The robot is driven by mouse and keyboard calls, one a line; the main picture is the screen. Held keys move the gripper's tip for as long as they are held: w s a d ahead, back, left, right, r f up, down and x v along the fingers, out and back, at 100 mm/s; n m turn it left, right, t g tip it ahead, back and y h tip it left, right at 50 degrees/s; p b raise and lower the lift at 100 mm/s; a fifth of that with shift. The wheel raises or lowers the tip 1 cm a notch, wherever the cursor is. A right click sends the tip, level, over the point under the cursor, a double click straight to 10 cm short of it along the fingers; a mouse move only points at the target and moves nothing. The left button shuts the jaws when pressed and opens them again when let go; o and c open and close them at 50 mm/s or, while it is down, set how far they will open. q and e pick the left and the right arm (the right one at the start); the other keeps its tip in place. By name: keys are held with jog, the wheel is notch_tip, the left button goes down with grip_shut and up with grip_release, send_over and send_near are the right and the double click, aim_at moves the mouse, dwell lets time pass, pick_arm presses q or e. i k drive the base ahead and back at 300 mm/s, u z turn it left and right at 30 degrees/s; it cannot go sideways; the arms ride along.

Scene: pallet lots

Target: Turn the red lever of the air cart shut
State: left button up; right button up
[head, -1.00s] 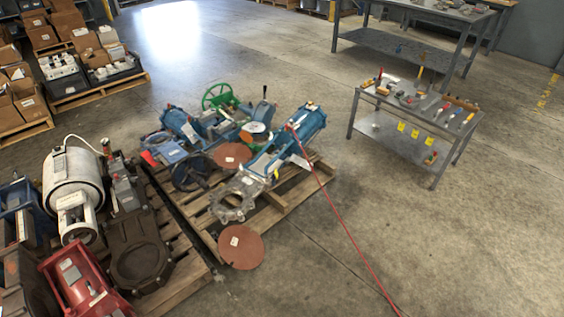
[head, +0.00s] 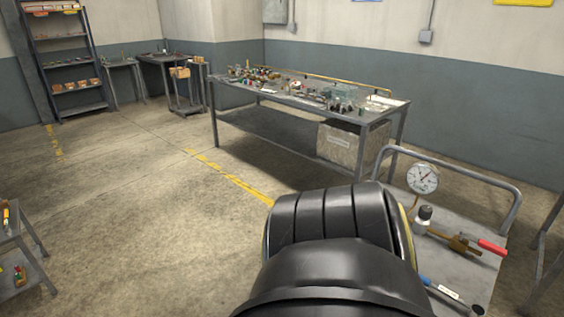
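The air cart (head: 483,268) is at the lower right of the head view, with a grey top and a bent tube handle. On it a brass valve (head: 456,242) carries the red lever (head: 491,247), which points to the right, roughly in line with the valve body. A round white pressure gauge (head: 422,179) stands at the cart's far left corner. A black, rounded link of mine fills the lower middle and hides the cart's left part. Neither of my grippers is in view.
A blue piece with a white label (head: 448,292) lies at the cart's near side. A long workbench (head: 370,117) with small parts and a grey bin (head: 338,146) stands behind the cart. Open floor (head: 150,210) lies to the left. A small tool table is at the left edge.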

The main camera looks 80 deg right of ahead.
aim_at(499, 251)
jog(key=z, duration=4.2)
jog(key=i, duration=0.7)
jog(key=u, duration=0.4)
